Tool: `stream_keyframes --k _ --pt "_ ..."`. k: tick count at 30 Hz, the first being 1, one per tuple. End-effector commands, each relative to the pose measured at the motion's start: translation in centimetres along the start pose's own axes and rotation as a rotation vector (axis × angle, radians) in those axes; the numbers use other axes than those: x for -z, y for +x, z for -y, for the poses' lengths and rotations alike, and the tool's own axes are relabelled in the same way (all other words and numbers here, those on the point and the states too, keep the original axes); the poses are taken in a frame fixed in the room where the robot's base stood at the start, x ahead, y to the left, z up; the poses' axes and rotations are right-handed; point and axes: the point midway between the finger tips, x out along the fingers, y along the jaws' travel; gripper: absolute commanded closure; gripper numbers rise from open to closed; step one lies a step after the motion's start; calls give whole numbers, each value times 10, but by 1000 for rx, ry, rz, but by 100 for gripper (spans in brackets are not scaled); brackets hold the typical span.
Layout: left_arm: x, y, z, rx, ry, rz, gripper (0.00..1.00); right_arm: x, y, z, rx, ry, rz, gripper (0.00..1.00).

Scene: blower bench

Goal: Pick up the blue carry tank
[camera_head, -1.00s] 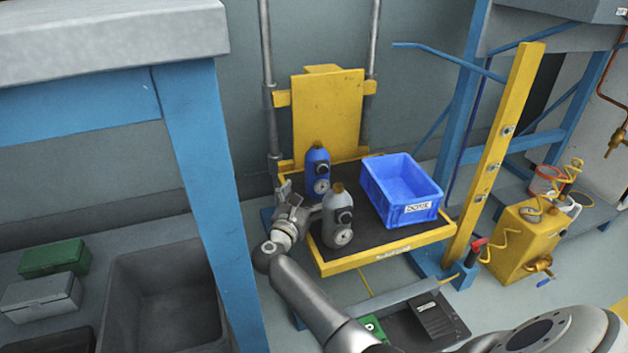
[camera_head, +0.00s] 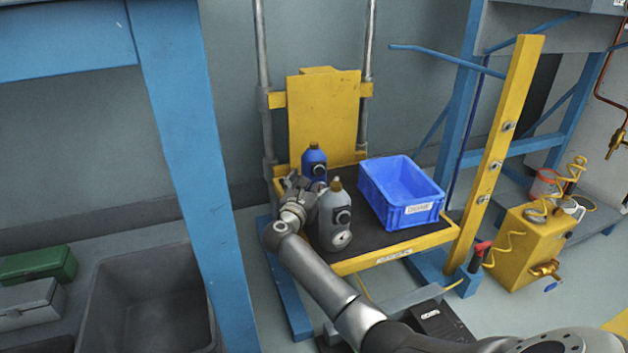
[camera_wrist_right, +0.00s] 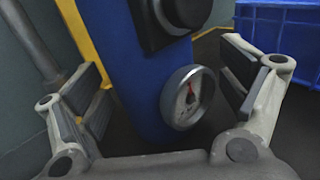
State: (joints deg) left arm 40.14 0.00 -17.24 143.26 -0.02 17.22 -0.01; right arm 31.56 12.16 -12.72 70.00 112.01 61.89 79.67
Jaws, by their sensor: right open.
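The blue carry tank (camera_head: 314,160) stands upright on the yellow-edged lift platform (camera_head: 385,258), its lower part hidden behind my right gripper and the grey tank. My right gripper (camera_head: 300,186) is at the platform's left side, just in front of the blue tank. In the right wrist view the blue tank (camera_wrist_right: 150,100), with its round gauge (camera_wrist_right: 187,97) and dark knob, stands between the open fingers of the gripper (camera_wrist_right: 165,95). Both fingers appear apart from the tank. My left gripper is not in view.
A grey tank (camera_head: 334,217) stands close to the right of my right gripper. A blue crate (camera_head: 402,217) sits on the platform's right side. A blue bench leg (camera_head: 185,150) rises at the left. A yellow post (camera_head: 500,140) stands at the right.

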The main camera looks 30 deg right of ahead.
Motion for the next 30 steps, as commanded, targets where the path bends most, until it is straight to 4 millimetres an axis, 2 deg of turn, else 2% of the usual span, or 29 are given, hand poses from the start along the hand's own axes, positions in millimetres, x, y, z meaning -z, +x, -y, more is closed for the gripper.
stream_keyframes --k 2,20,30 --pt "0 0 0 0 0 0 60 0 0 0 0 0 0 16" --pt "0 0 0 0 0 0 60 0 -1 0 -1 0 0 93" --pt "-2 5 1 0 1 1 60 -8 0 -1 -1 3 3 94"
